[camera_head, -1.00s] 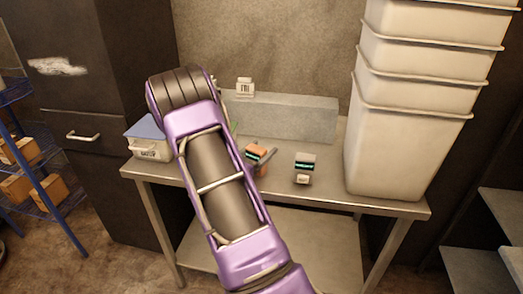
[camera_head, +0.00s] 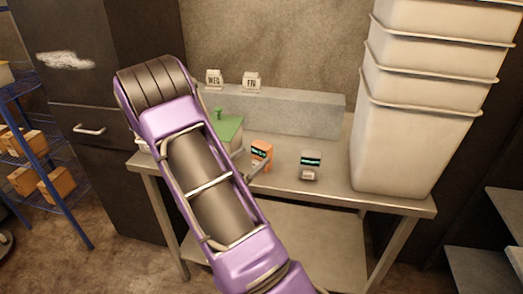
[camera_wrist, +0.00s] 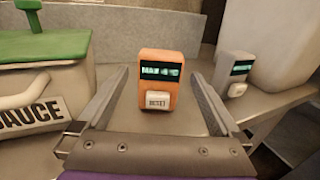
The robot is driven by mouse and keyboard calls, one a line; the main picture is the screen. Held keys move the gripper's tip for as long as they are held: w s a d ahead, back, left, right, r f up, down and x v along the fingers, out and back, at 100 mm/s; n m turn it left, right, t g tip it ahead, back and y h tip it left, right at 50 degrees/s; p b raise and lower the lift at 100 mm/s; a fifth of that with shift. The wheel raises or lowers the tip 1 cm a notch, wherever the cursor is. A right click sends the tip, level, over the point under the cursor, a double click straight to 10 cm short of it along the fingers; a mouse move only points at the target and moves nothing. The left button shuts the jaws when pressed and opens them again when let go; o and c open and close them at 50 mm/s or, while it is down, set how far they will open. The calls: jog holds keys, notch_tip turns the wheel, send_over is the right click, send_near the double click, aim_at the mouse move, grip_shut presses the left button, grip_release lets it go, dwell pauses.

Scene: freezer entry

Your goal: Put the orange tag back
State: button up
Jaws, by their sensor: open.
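The orange tag (camera_wrist: 159,82) is a small upright box with a dark display and a white button marked RESET. It stands on the metal table (camera_head: 335,186), and in the head view the orange tag (camera_head: 262,152) is just beyond my fingers. My gripper (camera_wrist: 164,84) is open, with one finger to the left and one to the right of the tag, and a gap shows on both sides. The gripper's tip also shows in the head view (camera_head: 250,166), partly hidden by my arm.
A grey tag (camera_head: 310,165) stands to the right. A green-lidded container (camera_wrist: 42,85) labelled SAUCE stands close on the left. Behind is a grey block (camera_head: 300,115) with small day signs, WED (camera_head: 214,79) and FRI (camera_head: 251,82). Stacked white bins (camera_head: 412,135) fill the table's right end.

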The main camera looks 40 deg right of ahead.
jog(key=shift+v, duration=1.7)
